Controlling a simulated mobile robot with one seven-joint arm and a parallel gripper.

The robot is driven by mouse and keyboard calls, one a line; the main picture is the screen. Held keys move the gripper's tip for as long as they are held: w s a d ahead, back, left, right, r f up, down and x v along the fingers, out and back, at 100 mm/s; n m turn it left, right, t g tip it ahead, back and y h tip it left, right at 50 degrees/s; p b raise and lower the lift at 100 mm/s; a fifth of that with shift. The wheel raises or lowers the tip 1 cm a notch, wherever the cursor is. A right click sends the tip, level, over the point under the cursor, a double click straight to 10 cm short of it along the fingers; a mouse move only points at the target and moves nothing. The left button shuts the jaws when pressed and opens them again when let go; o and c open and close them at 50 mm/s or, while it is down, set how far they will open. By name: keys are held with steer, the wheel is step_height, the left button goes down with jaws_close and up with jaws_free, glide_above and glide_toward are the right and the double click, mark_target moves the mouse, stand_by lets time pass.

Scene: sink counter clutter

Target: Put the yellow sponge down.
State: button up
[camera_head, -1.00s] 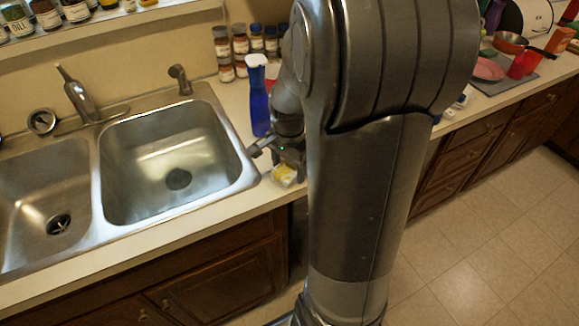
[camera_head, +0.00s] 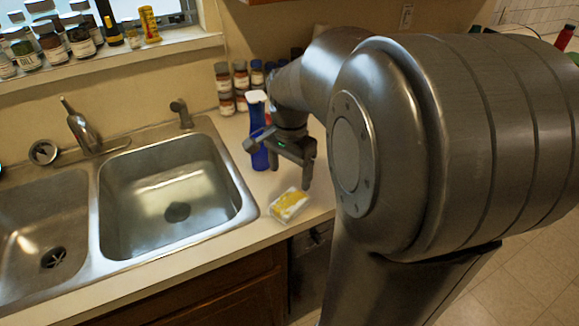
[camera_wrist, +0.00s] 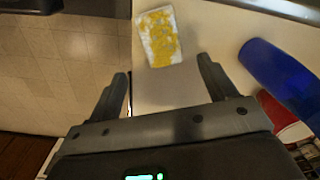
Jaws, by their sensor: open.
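The yellow sponge (camera_head: 289,205), yellow with whitish patches, lies on the counter to the right of the sink, near the front edge. It also shows in the wrist view (camera_wrist: 159,37), beyond the fingertips and apart from them. My gripper (camera_head: 277,163) is open and empty, above the counter and a little behind the sponge in the head view. In the wrist view its two fingers (camera_wrist: 163,72) stand wide apart with nothing between them.
A blue bottle with a white top (camera_head: 258,130) stands close behind my gripper; its blue body shows at right in the wrist view (camera_wrist: 275,70). Spice jars (camera_head: 240,80) stand against the wall. The double sink (camera_head: 170,185) is to the left. Counter (camera_head: 250,240) around the sponge is clear.

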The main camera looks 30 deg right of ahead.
steer(key=s+a+r+n+t, duration=0.5)
steer(key=s+a+n, duration=0.5)
steer(key=s+n, duration=0.2)
steer(key=shift+s+a+r+n+t, duration=0.2)
steer(key=shift+s+r+n+t, duration=0.15)
steer(key=shift+r+n, duration=0.4)
steer(key=shift+f, duration=0.1)
